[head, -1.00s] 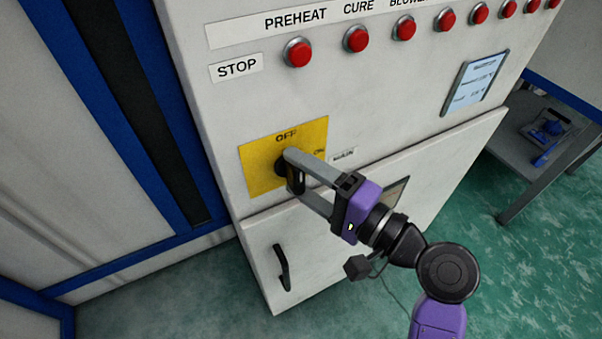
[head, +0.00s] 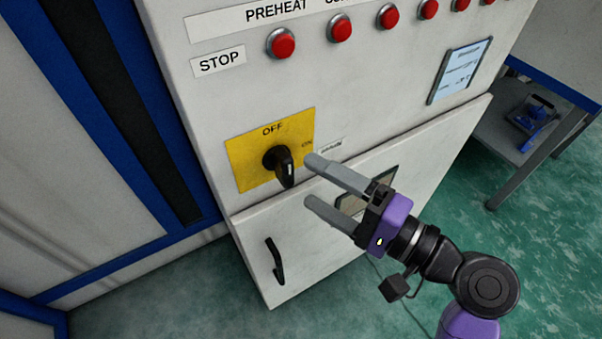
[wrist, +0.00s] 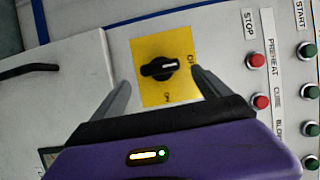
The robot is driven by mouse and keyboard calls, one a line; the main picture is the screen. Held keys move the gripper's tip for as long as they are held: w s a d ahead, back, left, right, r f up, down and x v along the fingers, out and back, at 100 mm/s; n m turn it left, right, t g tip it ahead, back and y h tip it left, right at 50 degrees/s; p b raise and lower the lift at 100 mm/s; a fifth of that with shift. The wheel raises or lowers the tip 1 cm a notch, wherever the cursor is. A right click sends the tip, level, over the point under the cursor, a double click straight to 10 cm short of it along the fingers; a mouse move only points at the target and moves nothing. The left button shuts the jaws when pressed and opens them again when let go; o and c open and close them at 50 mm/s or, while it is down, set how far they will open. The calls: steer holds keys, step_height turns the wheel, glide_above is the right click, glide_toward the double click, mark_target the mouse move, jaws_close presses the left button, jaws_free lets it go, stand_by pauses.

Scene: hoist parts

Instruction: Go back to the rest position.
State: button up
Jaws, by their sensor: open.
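My gripper (head: 308,177) is open and empty, in front of the cabinet and just right of the rotary switch. The black switch handle (head: 284,165) sits on a yellow plate (head: 243,165) marked OFF at the top and ON at the right. In the head view the handle points downward, with a white mark on it. In the wrist view the handle (wrist: 160,68) lies between and beyond the two grey fingers, apart from them. The yellow plate also shows there (wrist: 150,92).
The cabinet (head: 215,95) has a row of red buttons (head: 281,43), a small screen (head: 460,70) and a lower door with a black handle (head: 275,262). A blue-framed wall (head: 90,100) stands at the left. A grey table (head: 510,170) stands at the right, with green floor before it.

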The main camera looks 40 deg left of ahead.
steer(key=shift+d, duration=0.8)
